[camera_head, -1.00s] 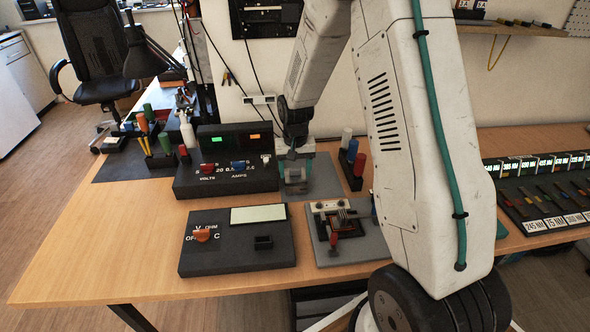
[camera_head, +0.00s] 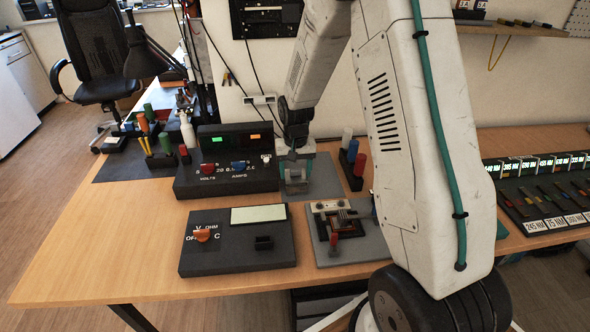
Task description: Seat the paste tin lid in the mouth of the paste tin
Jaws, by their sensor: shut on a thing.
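My gripper (camera_head: 297,157) points down over a grey mat (camera_head: 325,186) near the back middle of the table. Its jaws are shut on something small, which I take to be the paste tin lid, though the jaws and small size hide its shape. A small grey metallic thing (camera_head: 296,183), likely the paste tin, stands on the mat directly below the jaws. I cannot tell whether the held thing touches it or sits in its mouth.
A power supply (camera_head: 227,177) with red and blue knobs stands close left of my gripper. A meter box (camera_head: 237,252) and a clamp fixture (camera_head: 337,225) stand in front. A block with coloured cylinders (camera_head: 352,168) is to the right. The table's left front is clear.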

